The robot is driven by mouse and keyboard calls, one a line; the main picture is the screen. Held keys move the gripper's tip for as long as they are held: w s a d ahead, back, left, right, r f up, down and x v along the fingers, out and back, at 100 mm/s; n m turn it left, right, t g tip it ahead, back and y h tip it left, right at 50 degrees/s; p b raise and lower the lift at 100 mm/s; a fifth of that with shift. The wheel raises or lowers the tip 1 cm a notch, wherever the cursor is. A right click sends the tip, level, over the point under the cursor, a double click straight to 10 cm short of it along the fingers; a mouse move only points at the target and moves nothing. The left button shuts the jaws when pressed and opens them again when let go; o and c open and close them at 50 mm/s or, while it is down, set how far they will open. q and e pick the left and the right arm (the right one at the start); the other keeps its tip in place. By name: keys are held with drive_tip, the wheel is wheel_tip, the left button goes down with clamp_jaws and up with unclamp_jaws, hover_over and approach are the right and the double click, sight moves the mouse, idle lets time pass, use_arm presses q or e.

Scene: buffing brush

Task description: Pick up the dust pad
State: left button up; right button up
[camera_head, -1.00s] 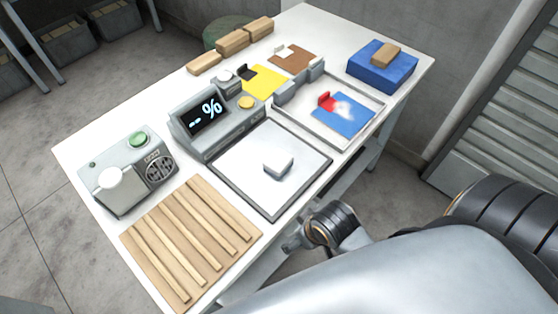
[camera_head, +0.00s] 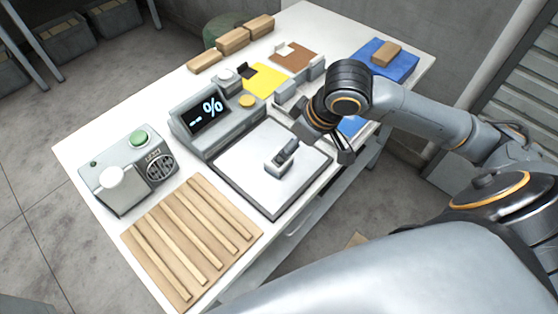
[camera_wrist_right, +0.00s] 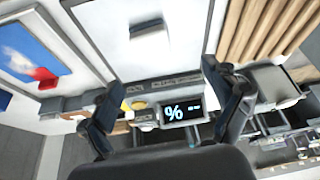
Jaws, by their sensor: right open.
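My right gripper (camera_head: 314,152) is open and empty, with one finger partly overlapping the block in the head view. My left gripper is not in view.
A grey display unit (camera_head: 212,118) stands just behind the panel. A slatted wooden board (camera_head: 190,240) and a grey box with a green button (camera_head: 128,178) are at left.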

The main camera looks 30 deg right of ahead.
drive_tip(key=x, duration=0.4)
drive_tip(key=d+x, duration=0.1)
drive_tip(key=x, duration=0.2)
drive_tip(key=shift+w+f, duration=0.1)
drive_tip(key=shift+w, duration=0.15)
drive_tip(key=shift+d+x, duration=0.15)
drive_tip(key=shift+x, duration=1.2)
drive_tip(key=shift+d+x, duration=0.15)
drive_tip(key=shift+x, duration=1.2)
drive_tip(key=shift+c, duration=0.4)
drive_tip(key=c, duration=1.1)
drive_tip(key=shift+c, duration=0.2)
